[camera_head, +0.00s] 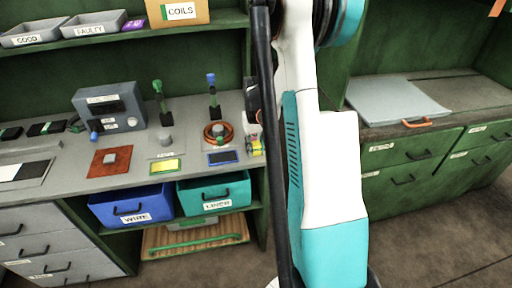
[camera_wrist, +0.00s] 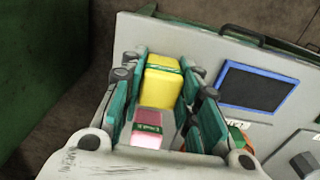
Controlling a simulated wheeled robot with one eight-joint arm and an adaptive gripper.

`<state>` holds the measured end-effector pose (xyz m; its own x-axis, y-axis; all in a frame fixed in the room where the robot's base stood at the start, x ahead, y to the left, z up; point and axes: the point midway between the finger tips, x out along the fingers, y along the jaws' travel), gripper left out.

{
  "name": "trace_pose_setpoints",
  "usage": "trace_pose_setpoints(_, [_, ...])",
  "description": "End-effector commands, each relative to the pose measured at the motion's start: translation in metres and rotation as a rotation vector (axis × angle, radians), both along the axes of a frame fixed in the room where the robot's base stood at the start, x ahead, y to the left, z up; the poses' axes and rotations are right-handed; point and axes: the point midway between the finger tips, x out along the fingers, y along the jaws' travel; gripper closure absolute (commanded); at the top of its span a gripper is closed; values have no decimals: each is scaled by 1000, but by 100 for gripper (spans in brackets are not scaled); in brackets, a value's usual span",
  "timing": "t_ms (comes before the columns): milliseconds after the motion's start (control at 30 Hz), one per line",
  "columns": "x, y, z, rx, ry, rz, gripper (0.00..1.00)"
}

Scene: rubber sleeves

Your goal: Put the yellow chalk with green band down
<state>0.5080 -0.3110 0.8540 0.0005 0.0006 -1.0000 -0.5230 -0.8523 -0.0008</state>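The yellow chalk with green band (camera_wrist: 162,82) is between the fingers of my gripper (camera_wrist: 166,100) in the wrist view. The fingers lie close against both its sides, and the green band crosses its upper part. A pink block with a green label (camera_wrist: 147,130) shows nearer the camera, also between the fingers. In the head view my gripper (camera_head: 252,130) is at the right end of the grey bench, mostly hidden behind my arm. A small yellow patch of the chalk (camera_head: 256,148) shows there. I cannot tell whether it touches the bench.
A blue-framed dark pad (camera_head: 222,158) lies left of my gripper, with an orange ring (camera_head: 217,133) around a grey post behind it. A yellow pad (camera_head: 165,167) lies further left. Blue (camera_head: 130,207) and teal (camera_head: 214,194) bins sit below the bench edge.

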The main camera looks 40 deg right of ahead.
Motion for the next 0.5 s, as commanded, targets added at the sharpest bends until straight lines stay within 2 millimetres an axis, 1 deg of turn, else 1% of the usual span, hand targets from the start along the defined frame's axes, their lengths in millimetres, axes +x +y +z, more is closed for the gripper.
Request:
trace_pose_setpoints(33, [0,0,0,0,0,0,59])
trace_pose_setpoints(67, [0,0,0,0,0,0,52])
trace_pose_setpoints(100, [0,0,0,0,0,0,50])
trace_pose_setpoints(367, [0,0,0,0,0,0,50])
trace_pose_setpoints(500, [0,0,4,0,0,0,50])
